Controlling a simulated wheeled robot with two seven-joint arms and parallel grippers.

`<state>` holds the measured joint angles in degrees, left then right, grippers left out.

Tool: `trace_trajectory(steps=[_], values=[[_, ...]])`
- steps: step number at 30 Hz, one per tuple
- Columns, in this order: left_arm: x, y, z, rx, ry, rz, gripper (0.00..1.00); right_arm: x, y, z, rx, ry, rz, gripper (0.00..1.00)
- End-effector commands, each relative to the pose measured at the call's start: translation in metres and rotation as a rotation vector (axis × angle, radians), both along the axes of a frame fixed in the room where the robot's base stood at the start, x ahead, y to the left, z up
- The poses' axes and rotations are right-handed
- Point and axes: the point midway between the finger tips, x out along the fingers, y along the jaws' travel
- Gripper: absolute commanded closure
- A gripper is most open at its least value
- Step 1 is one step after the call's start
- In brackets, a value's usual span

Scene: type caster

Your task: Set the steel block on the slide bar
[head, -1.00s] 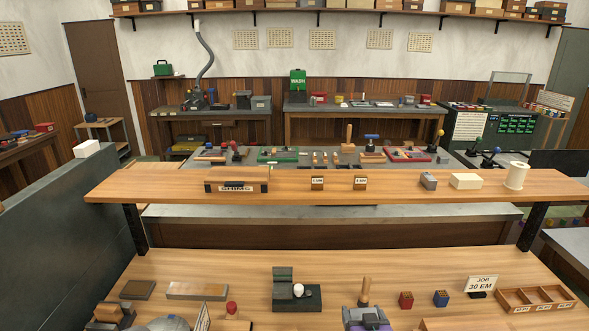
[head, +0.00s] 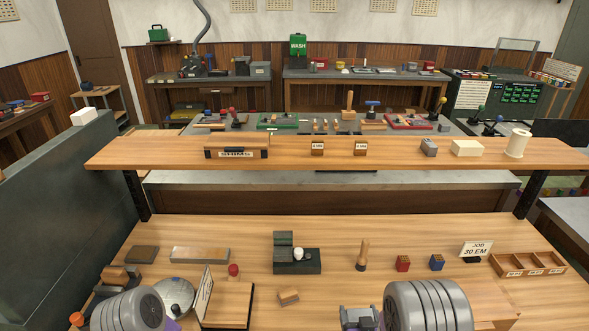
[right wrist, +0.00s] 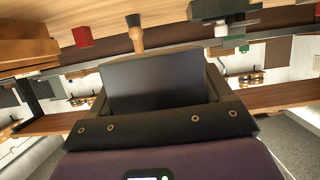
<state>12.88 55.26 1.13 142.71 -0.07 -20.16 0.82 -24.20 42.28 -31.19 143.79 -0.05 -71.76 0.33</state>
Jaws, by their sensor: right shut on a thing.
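My right gripper (head: 358,320) is at the bottom edge of the head view, right of centre. In the right wrist view its black fingers are shut on a dark grey flat-faced block (right wrist: 165,82), which I take to be the steel block. My arm hides most of it in the head view. A dark green casting fixture (head: 297,262) with a white ball stands on the bench beyond the gripper. I cannot tell which part is the slide bar. My left arm shows at the lower left, but its fingers are out of frame.
A wooden-handled tool (head: 363,254), a red block (head: 403,263) and a blue block (head: 436,262) stand right of the fixture. A small wooden block (head: 288,297) lies in front of it. A raised shelf (head: 320,155) crosses behind. A divided tray (head: 528,264) lies at right.

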Motion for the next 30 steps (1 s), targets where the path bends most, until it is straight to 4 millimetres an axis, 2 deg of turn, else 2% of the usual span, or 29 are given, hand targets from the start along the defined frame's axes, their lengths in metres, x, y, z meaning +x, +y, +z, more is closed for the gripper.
trace_trajectory(steps=[23, 26, 30], values=[[0.000, 0.000, 0.000, 0.000, 0.000, 0.000, 0.57, 0.002, 0.001, 0.003, 0.000, -0.011, 0.001, 1.00], [0.000, 0.000, 0.000, 0.000, 0.000, 0.000, 0.57, 0.003, 0.006, 0.002, -0.001, -0.010, 0.004, 1.00], [0.000, 0.000, 0.000, 0.000, 0.000, 0.000, 0.57, 0.009, 0.022, -0.001, -0.001, -0.011, 0.011, 1.00]])
